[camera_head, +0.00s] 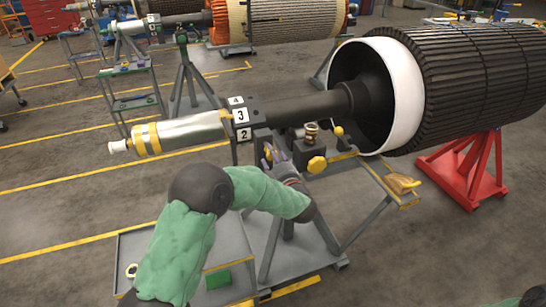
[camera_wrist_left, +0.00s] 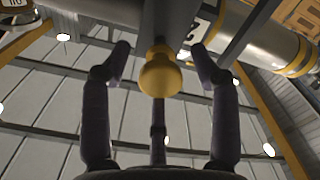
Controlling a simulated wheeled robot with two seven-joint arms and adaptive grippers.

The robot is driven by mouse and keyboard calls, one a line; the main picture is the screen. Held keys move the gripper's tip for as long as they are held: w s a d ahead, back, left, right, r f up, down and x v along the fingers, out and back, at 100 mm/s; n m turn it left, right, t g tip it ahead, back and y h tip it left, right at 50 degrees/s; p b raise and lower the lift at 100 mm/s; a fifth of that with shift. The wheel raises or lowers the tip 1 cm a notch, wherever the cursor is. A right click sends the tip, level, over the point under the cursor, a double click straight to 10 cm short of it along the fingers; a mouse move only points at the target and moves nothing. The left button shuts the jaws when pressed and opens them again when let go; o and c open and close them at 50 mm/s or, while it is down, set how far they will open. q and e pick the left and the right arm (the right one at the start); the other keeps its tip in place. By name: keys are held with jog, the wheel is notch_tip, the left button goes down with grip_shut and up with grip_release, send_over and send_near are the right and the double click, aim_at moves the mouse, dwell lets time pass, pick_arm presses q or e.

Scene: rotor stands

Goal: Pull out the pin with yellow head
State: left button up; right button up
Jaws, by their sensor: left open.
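The pin with yellow head (camera_wrist_left: 160,76) shows in the left wrist view, its round head centred between my left gripper's fingers. In the head view, a small yellow spot (camera_head: 268,153) shows beside the gripper, below the number plates, mostly covered by the fingers. My left gripper (camera_head: 272,157) is open, with one finger on each side of the head in the left wrist view (camera_wrist_left: 161,60). A gap shows on both sides, so neither finger appears to touch it. The pin's shaft is mostly hidden behind its head. My right gripper is out of view.
The rotor shaft (camera_head: 300,108) runs above the gripper on a grey stand (camera_head: 272,245). A block with a yellow knob (camera_head: 317,165) and another small yellow knob (camera_head: 339,131) stand to the right. A grey cart (camera_head: 225,258) is below the arm.

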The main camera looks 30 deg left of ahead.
pick_arm(q)
jog(key=v, duration=1.2)
jog(key=d+f+m+g+h, duration=0.1)
jog(key=d+f+m+h, duration=0.25)
jog(key=f, duration=0.55)
jog(key=s+d+f+m+g+h, duration=0.15)
jog(key=f+m+h, duration=0.25)
jog(key=f, duration=0.4)
jog(key=d+f+m+h, duration=0.3)
jog(key=d+f+h, duration=0.1)
jog(key=f, duration=0.5)
jog(key=s+d+f+m+g+h, duration=0.2)
jog(key=s+f+g, duration=0.1)
jog(key=s, duration=0.4)
jog(key=s+d+f+m+g+h, duration=0.2)
jog(key=s+f, duration=0.3)
jog(key=s, duration=0.3)
jog(key=s+d+f+m+g+h+p, duration=0.1)
jog(key=s+d+f+m+g+h, duration=0.1)
jog(key=s+d+f+g, duration=0.2)
jog(key=s+f, duration=0.1)
jog(key=s, duration=0.2)
jog(key=shift+s, duration=0.3)
